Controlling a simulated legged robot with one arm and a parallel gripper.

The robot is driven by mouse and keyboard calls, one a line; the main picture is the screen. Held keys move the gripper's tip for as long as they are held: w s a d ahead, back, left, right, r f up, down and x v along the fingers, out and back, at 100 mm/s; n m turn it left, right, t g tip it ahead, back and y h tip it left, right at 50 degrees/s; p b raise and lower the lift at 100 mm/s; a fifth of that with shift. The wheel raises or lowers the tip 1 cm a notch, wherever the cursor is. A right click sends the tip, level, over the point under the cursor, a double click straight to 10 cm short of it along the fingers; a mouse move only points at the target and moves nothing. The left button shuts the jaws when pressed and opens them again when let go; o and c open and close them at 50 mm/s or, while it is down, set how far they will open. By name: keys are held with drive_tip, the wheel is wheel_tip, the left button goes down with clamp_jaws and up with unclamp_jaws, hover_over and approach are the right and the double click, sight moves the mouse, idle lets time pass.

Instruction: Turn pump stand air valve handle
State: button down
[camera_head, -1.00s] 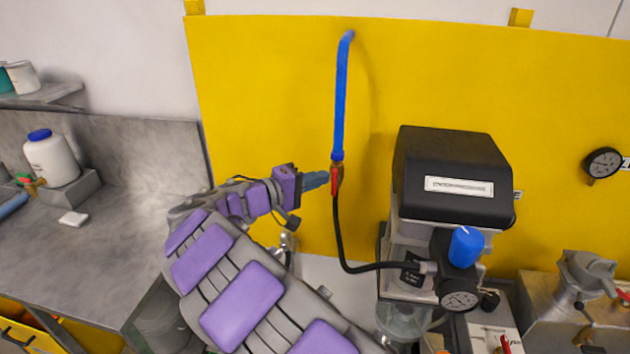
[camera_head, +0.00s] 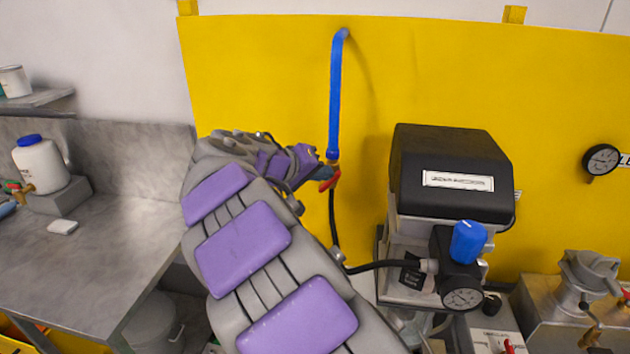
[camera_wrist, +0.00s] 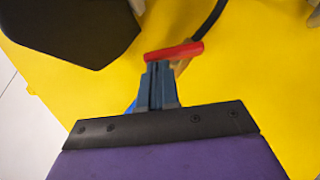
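The red valve handle (camera_head: 331,180) sits at the lower end of the blue pipe (camera_head: 336,100), in front of the yellow wall panel. It is tilted across the line of the pipe, its right end higher. In the wrist view the red handle (camera_wrist: 174,51) lies crosswise just beyond my fingertips. My gripper (camera_head: 323,173) reaches the valve from the left; its blue-grey fingers (camera_wrist: 159,70) are close together in the wrist view. The tips meet or nearly meet the handle, but it does not appear clamped between them. The brass valve body is partly hidden.
A black hose (camera_head: 334,220) runs from the valve down to the black-topped pump stand (camera_head: 450,172) on the right, which carries a blue knob (camera_head: 468,241) and a gauge (camera_head: 462,298). A grey counter (camera_head: 100,245) stands left. The yellow panel (camera_head: 260,70) is close behind the valve.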

sight(338, 177)
drive_tip(key=d+m+y+b, duration=0.1)
drive_tip(key=y, duration=0.1)
drive_tip(key=d+m+y+b, duration=0.1)
drive_tip(key=y, duration=0.1)
drive_tip(key=d+m+y+b, duration=0.1)
drive_tip(key=m+y, duration=0.1)
drive_tip(key=y, duration=0.1)
drive_tip(key=shift+s+d+t, duration=0.1)
drive_tip(key=shift+s+t, duration=0.2)
drive_tip(key=shift+d+f+y, duration=0.1)
drive_tip(key=shift+f+y, duration=0.05)
drive_tip(key=shift+y, duration=0.15)
drive_tip(key=shift+f, duration=0.1)
idle(0.4)
